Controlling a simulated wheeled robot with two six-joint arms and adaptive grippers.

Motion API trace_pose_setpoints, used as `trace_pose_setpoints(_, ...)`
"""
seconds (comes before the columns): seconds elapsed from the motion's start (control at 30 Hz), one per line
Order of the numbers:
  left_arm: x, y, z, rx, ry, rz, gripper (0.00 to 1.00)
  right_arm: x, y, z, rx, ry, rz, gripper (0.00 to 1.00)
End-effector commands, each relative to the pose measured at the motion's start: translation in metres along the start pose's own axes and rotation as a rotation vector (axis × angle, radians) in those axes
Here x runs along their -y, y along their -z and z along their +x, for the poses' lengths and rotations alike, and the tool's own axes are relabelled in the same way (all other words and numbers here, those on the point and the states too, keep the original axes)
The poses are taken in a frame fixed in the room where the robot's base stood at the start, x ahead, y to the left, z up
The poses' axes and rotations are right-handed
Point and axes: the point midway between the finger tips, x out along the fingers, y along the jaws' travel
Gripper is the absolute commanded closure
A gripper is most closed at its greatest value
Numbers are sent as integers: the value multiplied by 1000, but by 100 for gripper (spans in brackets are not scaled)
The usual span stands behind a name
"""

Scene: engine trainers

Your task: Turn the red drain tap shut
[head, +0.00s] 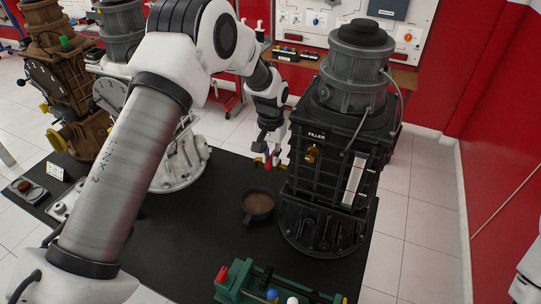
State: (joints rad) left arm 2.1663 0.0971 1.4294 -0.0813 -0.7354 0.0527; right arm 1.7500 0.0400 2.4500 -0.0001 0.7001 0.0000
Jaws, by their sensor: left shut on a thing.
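The black engine trainer (305,205) stands at the right of the dark mat, with a grey ribbed cylinder on top and a "FILLER" label. My left gripper (268,152) reaches down at its left side and is shut on a small red part (268,166), which appears to be the drain tap. Brass-coloured bits show beside it. The fingers partly cover the tap, so its handle angle cannot be told. A dark round pan (258,204) with brown content sits on the mat below and slightly left of the tap. My right gripper is not in view.
A brass filler fitting (312,154) and a pale gauge strip (353,178) are on the black engine. A green rack (250,283) with coloured knobs stands at the front. Brown (75,100) and white (180,165) trainers stand left. The mat (190,235) is bare left of the pan.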

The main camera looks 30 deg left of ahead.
Motion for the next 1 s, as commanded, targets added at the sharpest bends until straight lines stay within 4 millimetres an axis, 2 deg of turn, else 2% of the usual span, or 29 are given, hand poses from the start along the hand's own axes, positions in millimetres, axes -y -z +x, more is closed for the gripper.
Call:
trace_pose_setpoints(0.13, 0, -2, 3, 7, -1, -2, 100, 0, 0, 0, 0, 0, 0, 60)
trace_pose_setpoints(0.17, 0, -2, 3, 7, -1, -1, 80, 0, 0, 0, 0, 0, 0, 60)
trace_pose_setpoints(0.2, 0, -2, 3, 7, -1, -1, 66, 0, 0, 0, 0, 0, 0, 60)
trace_pose_setpoints(0.23, 0, -2, 3, 7, -1, -1, 58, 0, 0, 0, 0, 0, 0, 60)
trace_pose_setpoints(0.5, 0, -1, 1, 3, 0, 0, 58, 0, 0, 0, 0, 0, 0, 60)
trace_pose_setpoints(0.63, 0, 0, -9, 0, 0, 0, 58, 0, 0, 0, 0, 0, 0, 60)
trace_pose_setpoints(0.77, 0, 0, -35, -1, 0, 0, 58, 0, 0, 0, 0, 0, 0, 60)
trace_pose_setpoints(1.0, 0, 0, -95, 1, 0, 0, 58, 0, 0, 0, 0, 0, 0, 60)
